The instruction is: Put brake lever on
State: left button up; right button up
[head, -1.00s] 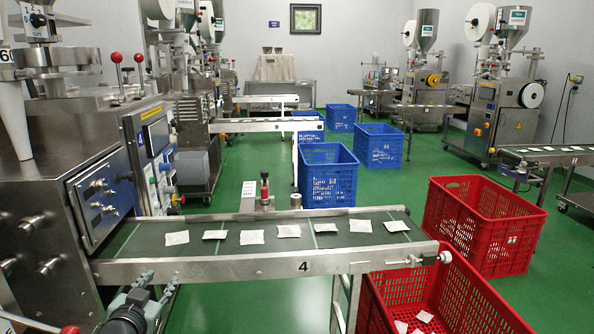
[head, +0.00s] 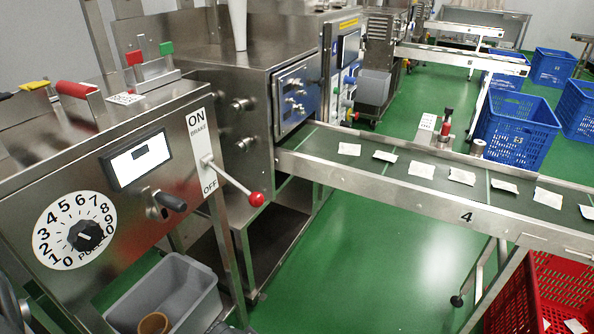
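The brake lever (head: 232,181) is a thin metal rod with a red ball knob (head: 257,199) on its end. It comes out of a white plate (head: 201,150) on the right end of the steel control panel. The plate reads ON at the top, BRAKE under that, and OFF at the bottom. The rod slopes down to the right, with its knob at about the height of OFF or slightly lower. Neither gripper can be made out in the head view, and nothing touches the lever. A dark part at the lower left edge may be mine.
The panel carries a numbered power dial (head: 86,236), a display (head: 138,159) and a black handle (head: 170,201). A grey bin (head: 185,290) stands below. Conveyor 4 (head: 400,190) carries teabags towards a red crate (head: 500,310). Green floor (head: 350,260) is clear between.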

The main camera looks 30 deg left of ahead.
aim_at(255, 199)
jog(key=k+u, duration=0.1)
jog(key=u, duration=0.95)
